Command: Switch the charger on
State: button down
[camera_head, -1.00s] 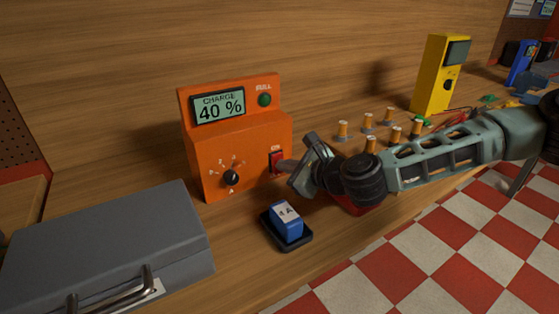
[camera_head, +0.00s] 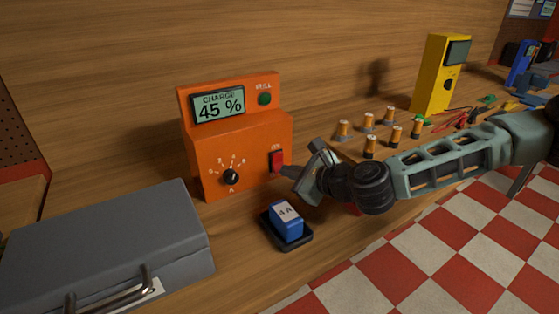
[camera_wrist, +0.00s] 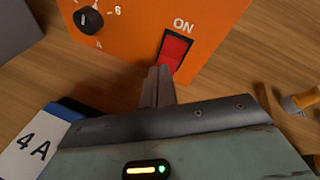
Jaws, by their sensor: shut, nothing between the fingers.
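The orange charger (camera_head: 212,160) stands on the bench at the middle left of the head view. Its display (camera_head: 218,106) reads CHARGE 45 %. Its red rocker switch (camera_head: 276,161), marked ON, is on the front at the lower right. The switch also shows in the wrist view (camera_wrist: 175,50). My gripper (camera_head: 286,170) is shut and empty. Its fingertips (camera_wrist: 161,72) are at the lower edge of the switch; I cannot tell whether they touch it. The black dial (camera_head: 231,177) is left of the switch. A dark green FULL lamp (camera_head: 265,99) sits at the top right.
A blue battery marked 4A (camera_head: 286,219) sits in a black tray (camera_head: 290,245) in front of the charger. A grey case (camera_head: 110,240) lies at the left. Several small orange cylinders (camera_head: 368,121) and a yellow device (camera_head: 440,75) stand to the right.

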jog(key=shift+s+d+f+b, duration=0.2)
jog(key=shift+s+d+f, duration=0.2)
jog(key=shift+s, duration=0.2)
jog(key=shift+s+d+f+b, duration=0.3)
jog(key=shift+s+d, duration=0.15)
jog(key=shift+s, duration=0.2)
jog(key=shift+s+d+f+b, duration=0.15)
jog(key=shift+s+d+f, duration=0.25)
jog(key=shift+s, duration=0.2)
jog(key=shift+r, duration=0.1)
